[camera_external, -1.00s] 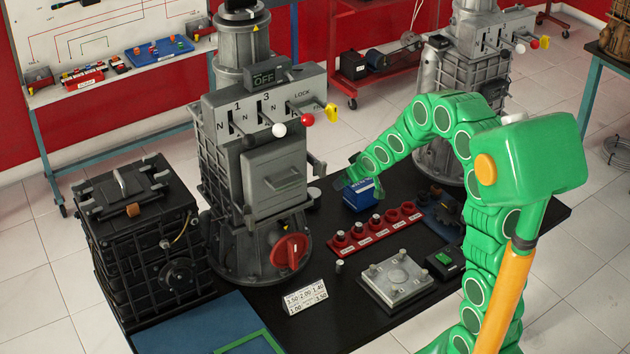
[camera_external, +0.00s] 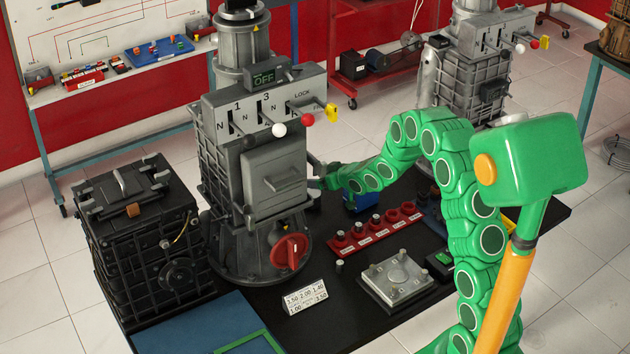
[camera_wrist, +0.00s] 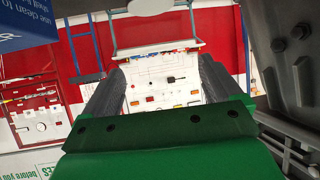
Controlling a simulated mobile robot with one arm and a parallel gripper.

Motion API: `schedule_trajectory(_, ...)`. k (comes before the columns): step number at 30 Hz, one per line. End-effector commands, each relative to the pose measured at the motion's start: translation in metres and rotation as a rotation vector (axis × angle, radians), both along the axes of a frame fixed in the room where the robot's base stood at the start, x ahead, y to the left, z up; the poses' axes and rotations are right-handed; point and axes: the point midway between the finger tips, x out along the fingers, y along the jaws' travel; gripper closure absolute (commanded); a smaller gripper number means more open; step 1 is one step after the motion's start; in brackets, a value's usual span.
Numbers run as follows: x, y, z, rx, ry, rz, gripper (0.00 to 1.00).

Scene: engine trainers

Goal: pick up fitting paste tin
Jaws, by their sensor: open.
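My gripper (camera_external: 318,178) is beside the right flank of the grey engine trainer, at the left end of my green arm. In the wrist view my gripper (camera_wrist: 160,82) is open, its two dark fingers apart with only the distant wall board seen between them. I cannot make out the fitting paste tin for certain in either current view. A small pale round-topped item stood right of the trainer's base in the earlier outside view; my gripper and arm now cover most of that area.
The grey engine trainer (camera_external: 262,190) stands close left of my gripper. A blue box (camera_external: 358,203) is partly hidden under my arm; it also shows in the wrist view (camera_wrist: 22,22). A red rack (camera_external: 375,232) and a metal plate (camera_external: 397,277) lie nearer on the black table.

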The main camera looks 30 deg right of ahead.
Motion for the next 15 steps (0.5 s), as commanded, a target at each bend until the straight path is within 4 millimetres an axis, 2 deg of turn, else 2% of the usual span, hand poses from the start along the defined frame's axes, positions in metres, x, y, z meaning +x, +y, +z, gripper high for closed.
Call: schedule_trajectory(15, -0.001, 0.000, -0.055, 0.000, 0.004, -0.001, 0.08)
